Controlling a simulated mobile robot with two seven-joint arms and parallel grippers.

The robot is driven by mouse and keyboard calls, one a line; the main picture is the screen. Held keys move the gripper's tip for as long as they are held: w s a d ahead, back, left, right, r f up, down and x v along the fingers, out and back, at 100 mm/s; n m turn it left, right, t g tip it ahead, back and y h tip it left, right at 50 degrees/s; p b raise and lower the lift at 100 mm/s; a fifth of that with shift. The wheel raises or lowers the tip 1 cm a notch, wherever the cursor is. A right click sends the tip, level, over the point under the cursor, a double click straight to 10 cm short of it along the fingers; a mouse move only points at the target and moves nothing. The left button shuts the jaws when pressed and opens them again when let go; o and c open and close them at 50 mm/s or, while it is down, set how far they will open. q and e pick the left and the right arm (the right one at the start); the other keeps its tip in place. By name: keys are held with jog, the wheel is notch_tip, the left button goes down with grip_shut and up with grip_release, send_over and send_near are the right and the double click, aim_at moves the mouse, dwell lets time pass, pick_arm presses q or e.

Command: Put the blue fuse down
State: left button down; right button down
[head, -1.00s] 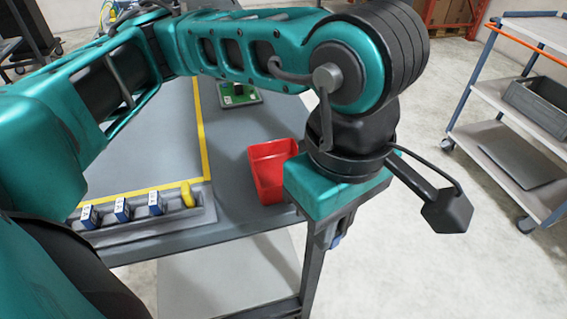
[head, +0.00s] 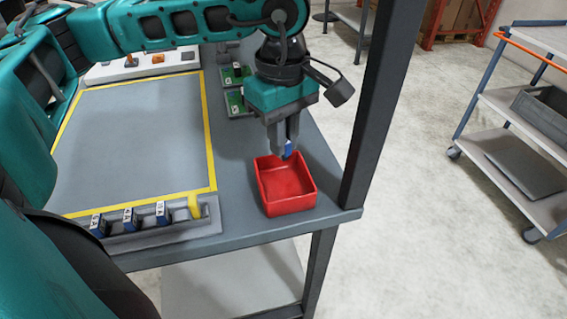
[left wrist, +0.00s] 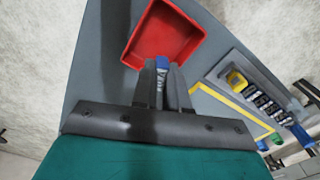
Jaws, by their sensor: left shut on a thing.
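My left gripper (head: 284,148) is shut on a blue fuse (head: 289,149). In the head view it points down over the back part of the open red bin (head: 291,205). In the left wrist view the blue fuse (left wrist: 162,62) shows between the fingertips, in front of the near wall of the red bin (left wrist: 183,22). The bin's visible floor is bare. I cannot tell exactly how high the fuse is above the bin. My right gripper is not in view.
Green boards (head: 236,103) lie behind the bin. A dark post (head: 378,110) stands at the table's right corner. The yellow-bordered area is clear.

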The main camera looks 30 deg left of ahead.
aim_at(284, 159)
pick_arm(q)
jog(key=shift+s+d+f, duration=0.1)
jog(key=shift+d+f, duration=0.05)
jog(key=shift+f, duration=3.35)
jog(key=shift+f, duration=0.15)
jog(key=c, duration=1.1)
grip_release()
jog(key=shift+c, duration=0.2)
notch_tip(284, 159, up, 8)
jog(key=shift+f, duration=0.1)
